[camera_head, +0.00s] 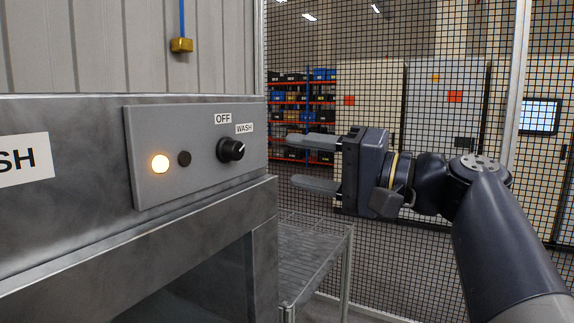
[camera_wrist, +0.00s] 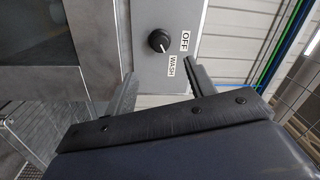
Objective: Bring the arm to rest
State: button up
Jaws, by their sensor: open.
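My gripper (camera_head: 312,164) is open and empty in the head view, its two fingers pointing left toward the washer's control panel (camera_head: 200,182). The fingertips are apart from the panel and from its black knob (camera_head: 231,150). My arm reaches in from the lower right. In the wrist view my gripper (camera_wrist: 163,88) shows its two spread fingers, with the knob (camera_wrist: 159,41) beyond them on the grey panel. The knob's labels read OFF and WASH; its pointer looks turned toward WASH.
The steel washer body (camera_head: 60,235) fills the left side. A wire-topped rack (camera_head: 312,250) stands below my gripper. A black mesh fence (camera_head: 400,240) runs behind the arm, with cabinets and shelves beyond. A brass weight (camera_head: 181,45) hangs on a blue cord above the panel.

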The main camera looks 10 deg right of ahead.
aim_at(240, 152)
jog(key=shift+a, duration=0.1)
jog(key=shift+p+x, duration=1.3)
jog(key=shift+x, duration=4.05)
